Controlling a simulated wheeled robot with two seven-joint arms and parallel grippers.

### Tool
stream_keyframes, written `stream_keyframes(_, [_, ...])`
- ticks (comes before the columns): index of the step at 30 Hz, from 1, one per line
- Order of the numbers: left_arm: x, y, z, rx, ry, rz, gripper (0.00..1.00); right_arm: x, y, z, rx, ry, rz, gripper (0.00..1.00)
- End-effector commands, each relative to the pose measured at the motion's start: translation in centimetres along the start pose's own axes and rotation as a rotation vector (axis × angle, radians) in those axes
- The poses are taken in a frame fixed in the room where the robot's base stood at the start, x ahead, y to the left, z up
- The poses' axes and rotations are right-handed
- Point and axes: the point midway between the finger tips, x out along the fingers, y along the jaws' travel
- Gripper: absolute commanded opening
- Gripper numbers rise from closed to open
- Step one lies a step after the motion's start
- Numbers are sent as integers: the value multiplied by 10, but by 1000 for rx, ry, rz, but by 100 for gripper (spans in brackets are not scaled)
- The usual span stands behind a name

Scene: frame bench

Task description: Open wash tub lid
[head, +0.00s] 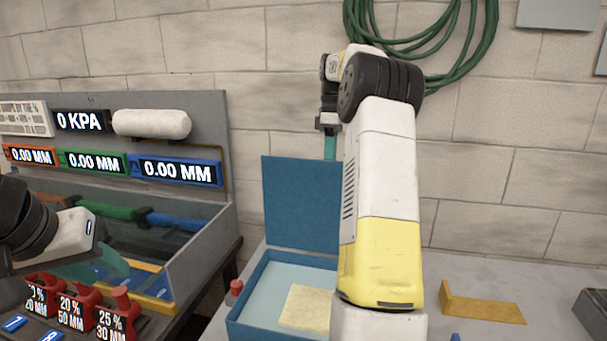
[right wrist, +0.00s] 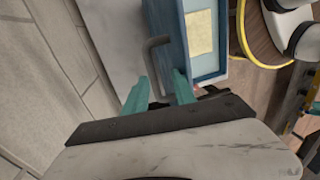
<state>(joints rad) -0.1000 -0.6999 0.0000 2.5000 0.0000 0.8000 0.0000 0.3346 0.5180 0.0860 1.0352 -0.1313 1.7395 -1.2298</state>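The wash tub (head: 250,310) is a blue box at the front middle of the head view. Its blue lid (head: 298,200) stands upright at the back, so the tub is open. A pale yellow square (head: 307,308) lies inside. My right arm hides the tub's right part. My right gripper (head: 330,145) is at the lid's top edge. In the right wrist view its teal fingers (right wrist: 160,92) are spread, with a grey bent handle (right wrist: 157,48) just beyond them; I see no grip on it. My left gripper (head: 100,266) is open and empty, far left of the tub.
A grey rig with gauges (head: 190,172) and a clear-walled tank stands at the left, with red weights (head: 70,308) in front. A tan angled bracket (head: 480,305) lies on the bench at right. A green hose (head: 440,45) hangs on the block wall.

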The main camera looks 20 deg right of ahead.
Motion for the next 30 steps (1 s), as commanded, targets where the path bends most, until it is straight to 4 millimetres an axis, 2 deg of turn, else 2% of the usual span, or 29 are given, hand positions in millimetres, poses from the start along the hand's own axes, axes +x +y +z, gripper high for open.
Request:
stream_keyframes(15, [0,0,0,0,0,0,36,11,-104,7,0,0,0,34])
stream_keyframes(21, [0,0,0,0,0,0,36,13,-122,8,1,-1,-1,34])
stream_keyframes(30, [0,0,0,0,0,0,36,13,-125,8,1,0,0,34])
